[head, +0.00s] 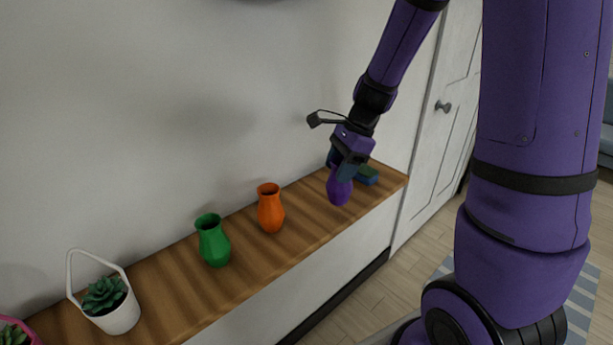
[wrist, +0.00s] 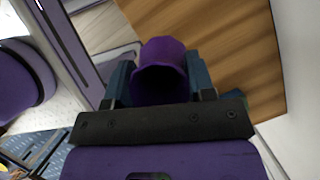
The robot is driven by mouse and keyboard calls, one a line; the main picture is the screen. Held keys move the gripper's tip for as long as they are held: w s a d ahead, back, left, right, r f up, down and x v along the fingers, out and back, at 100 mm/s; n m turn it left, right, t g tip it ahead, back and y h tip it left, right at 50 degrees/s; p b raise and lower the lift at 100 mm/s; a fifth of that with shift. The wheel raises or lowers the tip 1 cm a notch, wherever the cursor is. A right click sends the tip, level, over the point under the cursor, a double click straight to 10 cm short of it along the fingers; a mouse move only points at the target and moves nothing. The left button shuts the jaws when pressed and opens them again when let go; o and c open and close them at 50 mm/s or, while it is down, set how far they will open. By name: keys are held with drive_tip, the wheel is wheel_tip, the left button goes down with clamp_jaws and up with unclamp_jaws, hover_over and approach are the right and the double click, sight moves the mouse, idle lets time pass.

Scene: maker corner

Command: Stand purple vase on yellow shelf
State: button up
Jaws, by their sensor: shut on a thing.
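The purple vase (head: 339,190) is upright near the right end of the wooden top in the head view. My gripper (head: 347,172) is shut on it from above. In the wrist view the vase (wrist: 160,75) sits between the two fingers of my gripper (wrist: 160,85), its dark mouth facing the camera. I cannot tell whether the vase base touches the wood or is just above it. No yellow shelf shows in either view.
On the wooden top (head: 160,274) stand an orange vase (head: 271,210), a green vase (head: 214,243) and a white basket planter (head: 119,314). Blue and green items (head: 367,175) lie behind the purple vase. A white door (head: 436,130) stands right of the top.

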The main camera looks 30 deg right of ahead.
drive_tip(key=w+a+f, duration=0.4)
drive_tip(key=w, duration=0.1)
drive_tip(key=shift+w+a+f, duration=0.15)
drive_tip(key=shift+w+a, duration=0.25)
drive_tip(key=shift+f, duration=0.1)
drive_tip(key=o, duration=1.1)
drive_tip(key=shift+o, duration=0.2)
